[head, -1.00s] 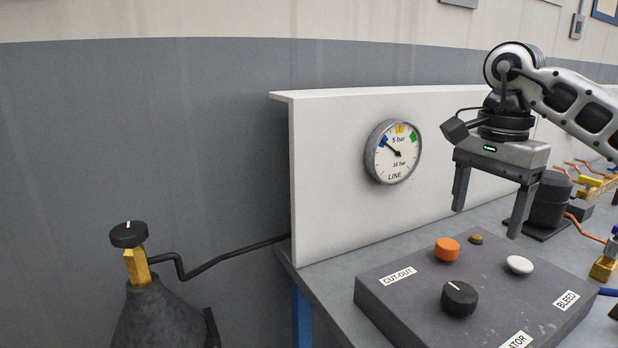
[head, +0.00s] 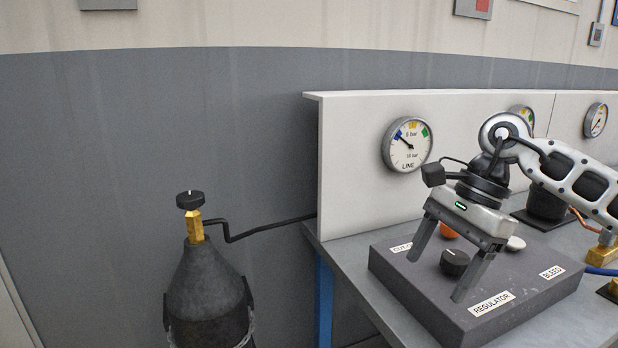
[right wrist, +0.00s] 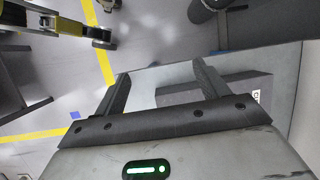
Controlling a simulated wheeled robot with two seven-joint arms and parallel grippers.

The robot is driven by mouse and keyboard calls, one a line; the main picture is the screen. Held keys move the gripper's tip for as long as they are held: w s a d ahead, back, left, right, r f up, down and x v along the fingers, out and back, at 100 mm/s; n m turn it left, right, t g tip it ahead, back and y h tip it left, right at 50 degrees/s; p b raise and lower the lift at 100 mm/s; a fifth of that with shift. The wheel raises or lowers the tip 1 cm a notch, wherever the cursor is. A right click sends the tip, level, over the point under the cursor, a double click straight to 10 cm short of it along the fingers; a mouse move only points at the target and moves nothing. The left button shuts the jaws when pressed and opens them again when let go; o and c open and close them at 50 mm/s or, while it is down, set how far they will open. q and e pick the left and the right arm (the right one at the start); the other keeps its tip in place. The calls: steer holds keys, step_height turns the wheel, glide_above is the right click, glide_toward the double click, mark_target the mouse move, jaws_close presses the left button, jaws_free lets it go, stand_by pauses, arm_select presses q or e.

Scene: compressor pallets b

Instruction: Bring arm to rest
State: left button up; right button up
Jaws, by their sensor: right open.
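On the box are a black knob (head: 455,262), an orange knob (head: 449,232), partly hidden behind the gripper, and a white button (head: 516,243). Labels read REGULATOR and BLEED; the cut-out label is partly covered. The LINE gauge (head: 407,145) on the white panel has its needle toward the upper left, at the blue mark. My left gripper is not in view.
The grey bench (head: 560,325) carries the box, a black compressor (head: 546,205) and copper pipes. The white upright panel (head: 350,160) stands behind. A dark gas cylinder (head: 208,290) with a black top knob (head: 190,200) stands left of the bench, joined by a black hose. Free floor shows in the wrist view.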

steer(key=s+a+f+m+y, duration=0.2)
steer(key=s+a+m+y, duration=0.3)
steer(key=a+y, duration=0.4)
steer(key=s+a+f+m+y, duration=0.1)
steer(key=s+a+m+y, duration=0.1)
steer(key=a+m+y, duration=0.75)
steer(key=w+d+f+m+t+h, duration=0.1)
steer(key=d+f+m+t+h, duration=0.1)
steer(key=f+m+t+h, duration=0.6)
steer(key=d+f+m+t+h, duration=0.1)
steer(key=d+m+t, duration=0.25)
steer(key=m, duration=0.85)
steer(key=w+d+f+m+t+h, duration=0.15)
steer(key=f+m+t+h, duration=0.4)
steer(key=m, duration=0.55)
steer(key=s+d+f+m+g+h, duration=0.2)
steer(key=s+d+f+m+g, duration=0.1)
steer(key=s+f+m, duration=0.2)
steer(key=s+d+f+m+g+h, duration=0.2)
steer(key=s+d+f+m+h, duration=0.1)
steer(key=s+f, duration=0.6)
steer(key=d+f+m, duration=0.1)
steer(key=m, duration=0.1)
steer(key=shift+m+g, duration=0.35)
steer(key=shift+g, duration=0.05)
